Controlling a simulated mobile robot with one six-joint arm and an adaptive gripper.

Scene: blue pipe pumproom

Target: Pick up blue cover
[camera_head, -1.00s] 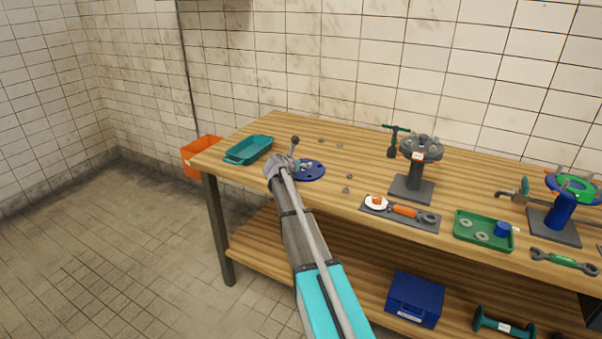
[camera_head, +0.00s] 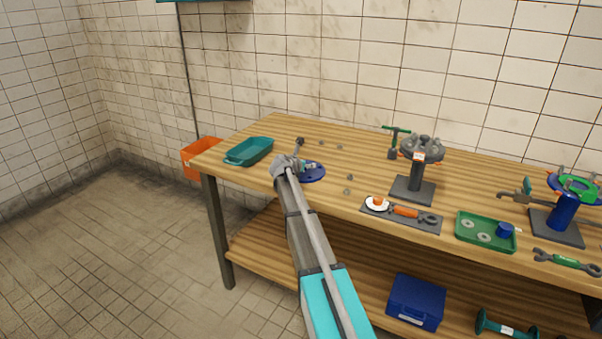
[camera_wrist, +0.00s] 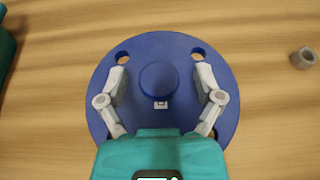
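The blue cover (camera_wrist: 160,50) is a round blue disc with a raised round knob (camera_wrist: 159,80) in its middle, holes near its rim and a small white label. It lies on the wooden workbench. In the head view the blue cover (camera_head: 313,172) is partly hidden by my gripper (camera_head: 298,160). In the wrist view my gripper (camera_wrist: 160,84) is open over the disc, with one finger on each side of the knob. A gap shows between each finger and the knob. The lower part of the disc is hidden by the gripper body.
A teal tray (camera_head: 250,152) stands left of the cover, with an orange bin (camera_head: 200,156) beyond the bench end. Several small nuts lie nearby, one (camera_wrist: 304,58) right of the cover. A grey flanged stand (camera_head: 414,180) and a green tray (camera_head: 486,247) are further right.

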